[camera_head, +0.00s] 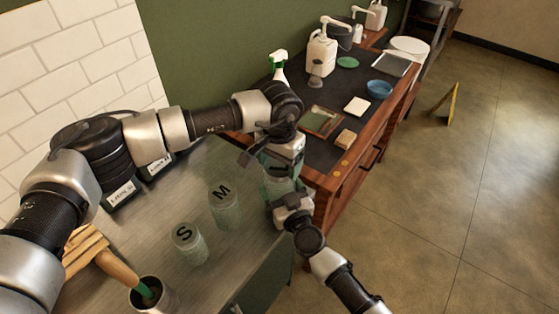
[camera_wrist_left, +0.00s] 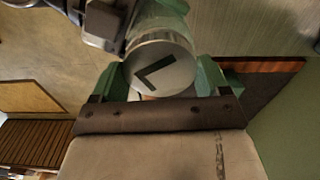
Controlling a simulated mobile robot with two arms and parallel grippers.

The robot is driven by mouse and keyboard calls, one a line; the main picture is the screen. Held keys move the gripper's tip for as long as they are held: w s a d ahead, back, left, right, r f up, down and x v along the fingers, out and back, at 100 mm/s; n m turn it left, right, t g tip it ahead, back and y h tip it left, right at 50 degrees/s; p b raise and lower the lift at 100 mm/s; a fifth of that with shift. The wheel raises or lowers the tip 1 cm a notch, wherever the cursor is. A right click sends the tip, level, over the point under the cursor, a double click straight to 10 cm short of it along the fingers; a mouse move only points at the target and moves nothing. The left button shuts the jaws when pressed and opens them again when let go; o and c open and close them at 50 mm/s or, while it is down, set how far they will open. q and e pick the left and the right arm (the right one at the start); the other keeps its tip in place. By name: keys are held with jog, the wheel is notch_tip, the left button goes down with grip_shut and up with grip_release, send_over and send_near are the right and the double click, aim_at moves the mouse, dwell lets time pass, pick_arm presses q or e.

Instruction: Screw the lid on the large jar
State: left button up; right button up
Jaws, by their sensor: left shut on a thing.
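The large jar (camera_head: 273,186) is clear and mostly hidden between my two grippers at the right end of the metal table. Its lid, marked L, shows in the left wrist view (camera_wrist_left: 160,70) at the top of the jar; I cannot tell how tightly it sits. My left gripper (camera_head: 281,163) comes from above and is shut on the lid, with a green finger on each side in the left wrist view (camera_wrist_left: 160,78). My right gripper (camera_head: 280,192) comes from the lower right and is closed around the jar's body, partly hidden.
Jars marked M (camera_head: 224,208) and S (camera_head: 187,243) stand on the metal table (camera_head: 150,225) to the left. A metal cup (camera_head: 147,293) is near the front. A wooden bench (camera_head: 330,185) behind holds a pump bottle (camera_head: 321,55) and a blue bowl (camera_head: 380,88).

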pick_arm(q)
jog(key=m, duration=0.3)
jog(key=shift+m, duration=0.4)
jog(key=o, duration=0.9)
jog(key=shift+c, duration=0.2)
jog(key=shift+r, duration=2.3)
jog(key=shift+c, duration=0.2)
